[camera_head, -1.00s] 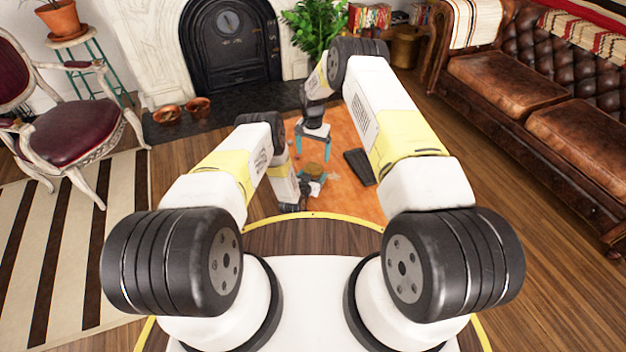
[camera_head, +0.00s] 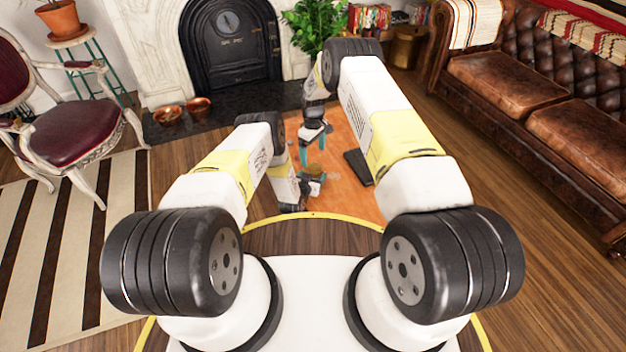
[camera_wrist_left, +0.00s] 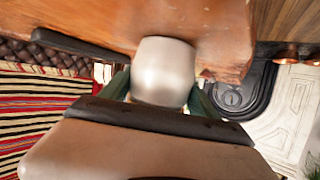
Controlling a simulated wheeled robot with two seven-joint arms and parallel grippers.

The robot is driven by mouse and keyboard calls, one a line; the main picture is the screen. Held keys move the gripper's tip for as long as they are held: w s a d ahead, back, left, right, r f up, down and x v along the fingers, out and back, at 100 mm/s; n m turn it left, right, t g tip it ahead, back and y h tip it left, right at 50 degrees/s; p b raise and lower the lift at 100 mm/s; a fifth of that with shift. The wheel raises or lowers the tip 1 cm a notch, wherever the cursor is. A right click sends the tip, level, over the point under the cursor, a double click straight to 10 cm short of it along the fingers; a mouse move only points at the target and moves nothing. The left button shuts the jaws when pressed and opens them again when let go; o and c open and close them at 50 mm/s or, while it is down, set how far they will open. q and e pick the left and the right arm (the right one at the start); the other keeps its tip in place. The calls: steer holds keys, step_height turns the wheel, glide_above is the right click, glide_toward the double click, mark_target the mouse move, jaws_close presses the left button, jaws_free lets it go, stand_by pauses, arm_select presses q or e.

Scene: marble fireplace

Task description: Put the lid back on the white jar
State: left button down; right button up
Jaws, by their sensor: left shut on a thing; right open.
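The white jar (camera_wrist_left: 165,68) fills the middle of the left wrist view, between the teal fingers of my left gripper (camera_wrist_left: 158,92). My left gripper is shut on it.
The orange wooden table (camera_head: 350,196) lies under both grippers. A flat black object (camera_head: 358,166) lies to their right, with bare tabletop in front of it. A brown leather sofa (camera_head: 510,85) stands at the right, a chair (camera_head: 70,130) at the left.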

mark_target(313, 168)
steer(key=n, duration=0.6)
steer(key=shift+n, duration=0.3)
steer(key=n, duration=0.9)
steer(key=shift+n, duration=0.4)
steer(key=n, duration=0.4)
steer(key=shift+n, duration=0.3)
steer(key=shift+f, duration=3.95)
steer(key=c, duration=1.5)
steer(key=o, duration=1.5)
